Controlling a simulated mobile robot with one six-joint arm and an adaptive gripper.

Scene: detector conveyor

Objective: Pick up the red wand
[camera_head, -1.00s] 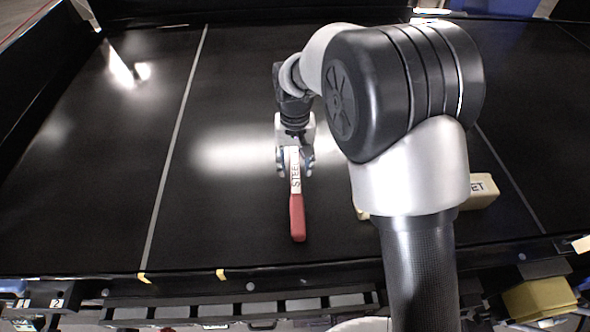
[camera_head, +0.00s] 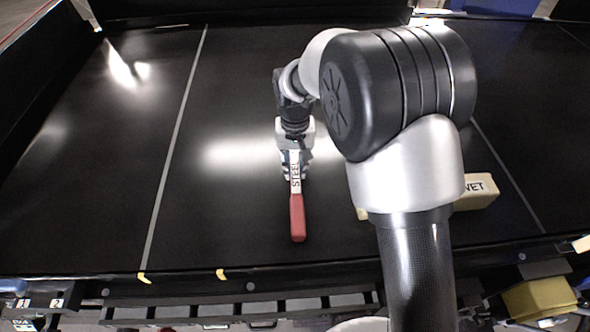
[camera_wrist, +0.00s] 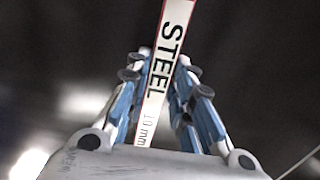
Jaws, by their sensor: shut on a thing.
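The red wand (camera_head: 297,215) has a red handle pointing toward the front of the conveyor and a white shaft lettered "STEEL". My gripper (camera_head: 295,172) is at its white end in the head view and is shut on it. In the wrist view, the white shaft (camera_wrist: 168,60), reading "STEEL" and "10 mm", runs between the blue-and-grey fingers of my gripper (camera_wrist: 165,85). The red handle is out of the wrist view. I cannot tell whether the wand is touching the belt.
The black conveyor belt (camera_head: 90,190) is wide and clear to the left. A cream block (camera_head: 477,191) with lettering ending in "VET" lies to the right, partly hidden behind my arm. A yellow bin (camera_head: 538,300) stands at the front right, below the belt's edge.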

